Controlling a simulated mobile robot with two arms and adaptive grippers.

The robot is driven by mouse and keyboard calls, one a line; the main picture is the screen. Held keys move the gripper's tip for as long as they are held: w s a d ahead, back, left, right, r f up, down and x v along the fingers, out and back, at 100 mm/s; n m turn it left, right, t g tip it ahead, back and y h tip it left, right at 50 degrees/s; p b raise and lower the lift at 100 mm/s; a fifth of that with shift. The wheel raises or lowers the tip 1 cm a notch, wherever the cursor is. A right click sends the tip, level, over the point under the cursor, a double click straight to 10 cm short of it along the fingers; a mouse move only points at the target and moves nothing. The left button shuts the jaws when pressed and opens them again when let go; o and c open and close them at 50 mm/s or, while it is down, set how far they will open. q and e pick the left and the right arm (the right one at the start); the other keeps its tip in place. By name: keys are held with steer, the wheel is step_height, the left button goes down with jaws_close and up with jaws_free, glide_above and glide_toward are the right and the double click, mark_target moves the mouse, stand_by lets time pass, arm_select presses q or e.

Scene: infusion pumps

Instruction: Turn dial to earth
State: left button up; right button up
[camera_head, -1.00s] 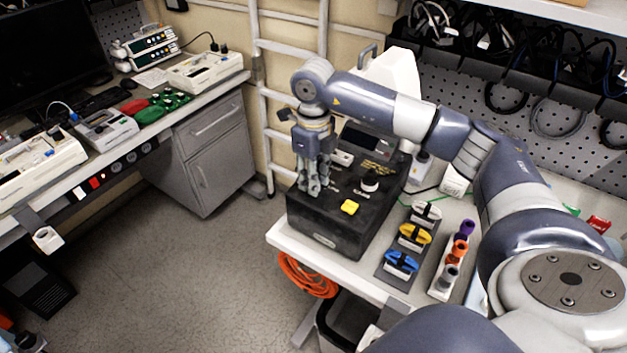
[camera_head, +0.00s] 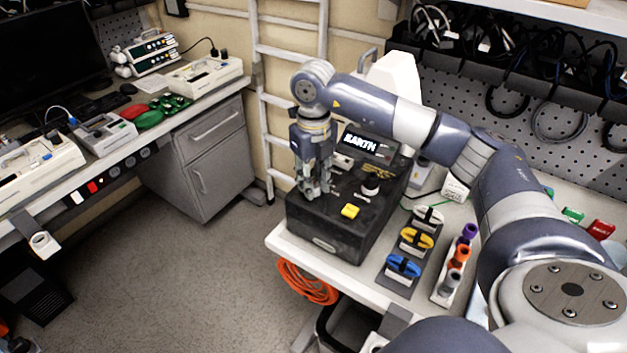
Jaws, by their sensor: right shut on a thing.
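The black tester box (camera_head: 330,229) stands on the white table at the centre. Its small screen (camera_head: 363,143) is lit and reads "EARTH". A dark knob (camera_head: 370,184) and a yellow button (camera_head: 350,211) show on its top. My right gripper (camera_head: 316,192) points down at the left part of the box's top. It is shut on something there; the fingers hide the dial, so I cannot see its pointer. My left gripper is not in view.
Holders with white, yellow and blue clips (camera_head: 404,266) and a rack of coloured cylinders (camera_head: 458,257) stand right of the box. A green cable runs behind them. A ladder (camera_head: 258,95) stands behind. Orange cable (camera_head: 308,284) hangs below the table's front edge.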

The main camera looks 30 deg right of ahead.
steer(key=shift+r, duration=0.1)
steer(key=o, duration=1.1)
step_height(320, 180, up, 12)
steer(key=shift+f, duration=0.1)
